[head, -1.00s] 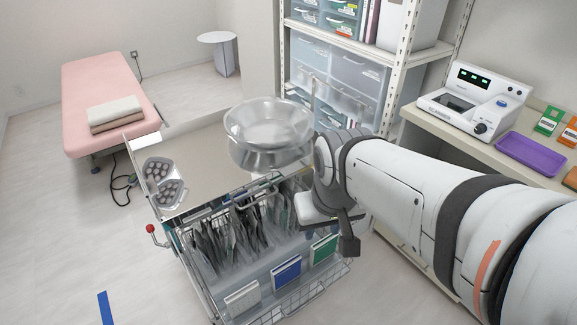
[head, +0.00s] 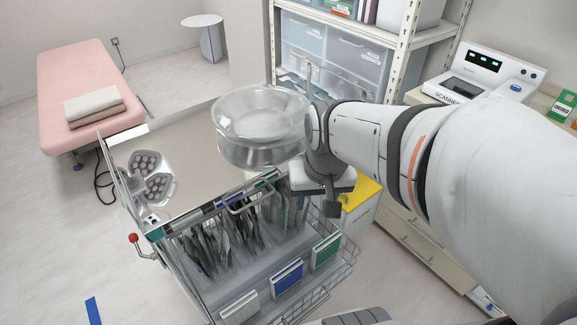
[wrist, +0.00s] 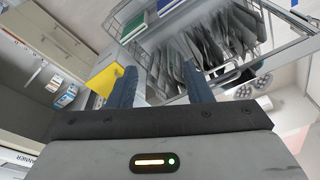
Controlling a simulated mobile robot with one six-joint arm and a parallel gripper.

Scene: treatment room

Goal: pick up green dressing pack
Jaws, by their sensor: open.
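A green pack with a white edge (head: 326,250) stands in the front wire basket of the cart, right of a blue pack (head: 286,277) and a white pack (head: 240,305). The green pack also shows at the top of the wrist view (wrist: 138,26). My gripper (head: 326,203) is above and just behind the green pack in the head view, apart from it. In the wrist view my gripper (wrist: 160,88) has its two fingers spread with nothing held between them. Another green pack (head: 562,106) lies on the counter at the right.
A yellow-topped bin (head: 360,192) stands right of my gripper. A scanner (head: 485,75) sits on the counter. Floor is clear at lower left.

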